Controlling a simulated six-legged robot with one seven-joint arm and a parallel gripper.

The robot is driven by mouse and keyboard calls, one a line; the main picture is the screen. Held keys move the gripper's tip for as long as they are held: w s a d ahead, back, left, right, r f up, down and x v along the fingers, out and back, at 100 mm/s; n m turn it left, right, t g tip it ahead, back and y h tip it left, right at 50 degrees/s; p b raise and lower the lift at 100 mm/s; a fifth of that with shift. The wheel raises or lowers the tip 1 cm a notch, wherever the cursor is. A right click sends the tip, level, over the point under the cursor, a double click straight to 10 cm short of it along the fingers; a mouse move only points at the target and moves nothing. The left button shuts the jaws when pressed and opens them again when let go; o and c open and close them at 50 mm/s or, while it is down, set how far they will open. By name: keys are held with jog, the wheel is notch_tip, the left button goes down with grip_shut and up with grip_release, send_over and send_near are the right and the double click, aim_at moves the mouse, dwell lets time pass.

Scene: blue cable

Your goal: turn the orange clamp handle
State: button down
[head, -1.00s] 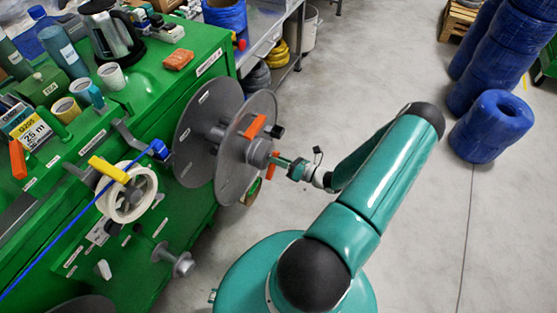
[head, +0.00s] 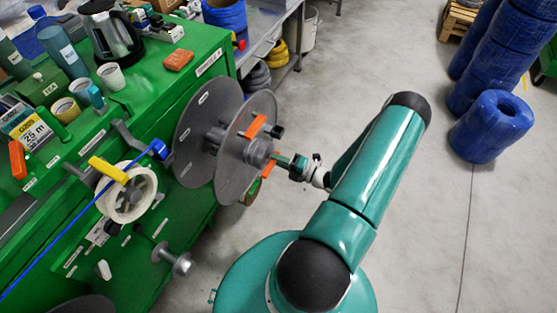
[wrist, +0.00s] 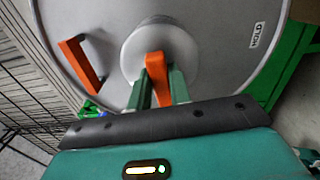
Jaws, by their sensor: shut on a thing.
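The orange clamp handle (wrist: 155,68) sits at the grey hub (wrist: 170,45) of the reel in the wrist view. My gripper (wrist: 160,80) has its two green fingers on either side of the handle, shut on it. In the head view my gripper (head: 281,160) reaches the hub (head: 258,152) from the right, and the clamp handle (head: 269,168) shows partly beside the fingers. The grey reel discs (head: 234,178) stand upright at the side of the green bench. A second orange handle (head: 255,126) sits on the disc's face, off centre, and shows in the wrist view (wrist: 81,62).
The green bench (head: 190,60) carries a kettle (head: 112,35), cups and tape rolls. A blue cable (head: 75,228) runs past a white wheel (head: 128,205) with a yellow lever. Blue rolls (head: 490,125) stand at the right. The floor between is clear.

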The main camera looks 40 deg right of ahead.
jog(key=shift+m, duration=0.5)
jog(key=c, duration=1.3)
grip_release()
jog(key=shift+s, duration=0.1)
jog(key=v, duration=1.3)
jog(key=shift+s, duration=0.35)
jog(key=shift+w+r, duration=0.1)
